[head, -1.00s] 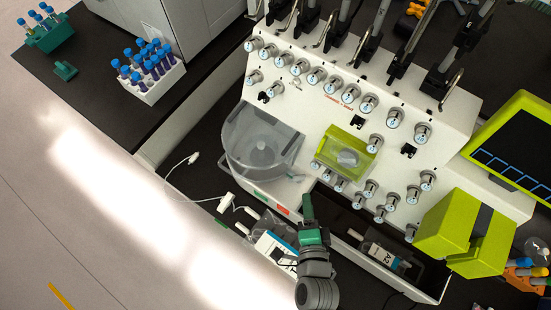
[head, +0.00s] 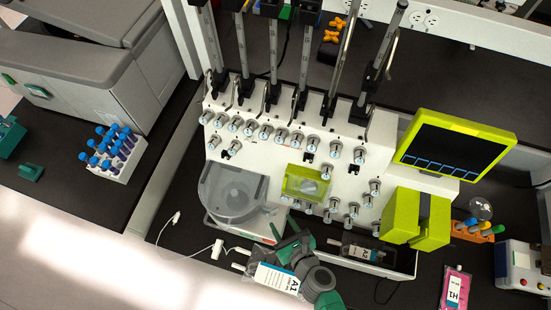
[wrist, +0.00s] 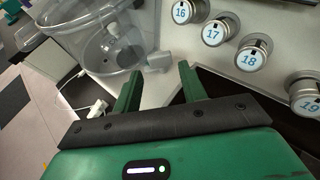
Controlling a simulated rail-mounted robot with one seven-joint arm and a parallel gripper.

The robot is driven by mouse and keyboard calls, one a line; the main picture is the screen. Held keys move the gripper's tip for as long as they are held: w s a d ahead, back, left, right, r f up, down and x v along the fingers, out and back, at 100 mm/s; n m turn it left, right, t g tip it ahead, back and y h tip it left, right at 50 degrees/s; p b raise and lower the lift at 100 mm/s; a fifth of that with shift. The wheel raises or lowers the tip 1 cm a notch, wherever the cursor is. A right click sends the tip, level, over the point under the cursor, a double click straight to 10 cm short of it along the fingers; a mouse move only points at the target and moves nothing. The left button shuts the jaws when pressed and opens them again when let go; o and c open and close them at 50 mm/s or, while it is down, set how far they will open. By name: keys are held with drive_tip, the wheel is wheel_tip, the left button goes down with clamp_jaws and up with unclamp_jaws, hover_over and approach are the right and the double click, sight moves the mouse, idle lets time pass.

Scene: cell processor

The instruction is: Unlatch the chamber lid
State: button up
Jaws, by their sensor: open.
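The round chamber (head: 232,190) sits at the front left of the white cell processor, under a clear lid that looks closed. In the wrist view the clear chamber (wrist: 85,35) fills the upper left. A small grey latch-like block (wrist: 158,61) sticks out from its right side. My gripper (wrist: 158,75) has green fingers, spread apart with nothing between them. The grey block appears just beyond the gap between the fingertips; I cannot tell whether they touch it. In the head view my gripper (head: 287,238) is at the machine's front edge, right of the chamber.
Numbered round valve knobs (wrist: 228,29) stand close to the right of my gripper. A bag labelled A1 (head: 277,277) lies below it, and a white cable (head: 190,250) to its left. A lime-green box (head: 417,215) and screen (head: 455,140) are at the right.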

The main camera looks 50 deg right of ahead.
sight(276, 212)
drive_tip(key=x, duration=0.4)
drive_tip(key=shift+w+d, duration=0.1)
drive_tip(key=shift+w, duration=0.05)
drive_tip(key=shift+c, duration=0.4)
drive_tip(key=c, duration=0.6)
drive_tip(key=shift+r+n+p, duration=0.25)
drive_tip(key=shift+n+p, duration=0.05)
drive_tip(key=shift+p, duration=0.15)
drive_tip(key=shift+d+r+n+t+y+p, duration=0.15)
drive_tip(key=shift+n+t+y+p, duration=0.2)
drive_tip(key=shift+y+p, duration=0.35)
drive_tip(key=shift+d+f+n+t+y+p, duration=0.1)
drive_tip(key=shift+f+n+t+y+p, duration=0.3)
drive_tip(key=shift+n+y, duration=0.6)
